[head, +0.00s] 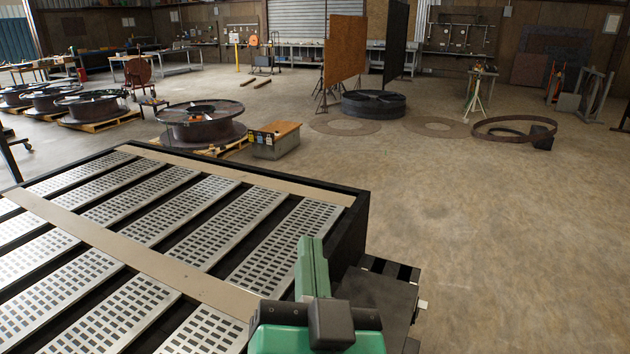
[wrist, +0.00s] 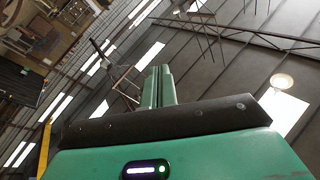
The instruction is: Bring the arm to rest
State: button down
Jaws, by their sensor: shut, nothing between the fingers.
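My gripper (wrist: 158,88) shows in the wrist view as green fingers together above a dark bar and a broad green body. It is shut, with nothing between the fingers. It points up toward the sloping roof and touches nothing that I can see. In the head view, green and dark parts of my arm (head: 312,268) are at the bottom centre, in front of the slatted table's near right corner.
A large dark-framed table (head: 361,215) with perforated metal strips fills the lower left. Beyond it are a steel reel (head: 200,128), a toolbox (head: 275,140), an upright brown panel (head: 345,48) and a ring (head: 500,133) on the floor. The floor at right (head: 520,240) is clear.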

jog(key=s+r+n+t+h+p, duration=0.1)
jog(key=s+r+n+t+p, duration=0.25)
jog(key=s+r, duration=0.8)
notch_tip(320, 180, up, 31)
jog(key=w+p, duration=0.2)
jog(key=p, duration=2.7)
jog(key=shift+m, duration=0.25)
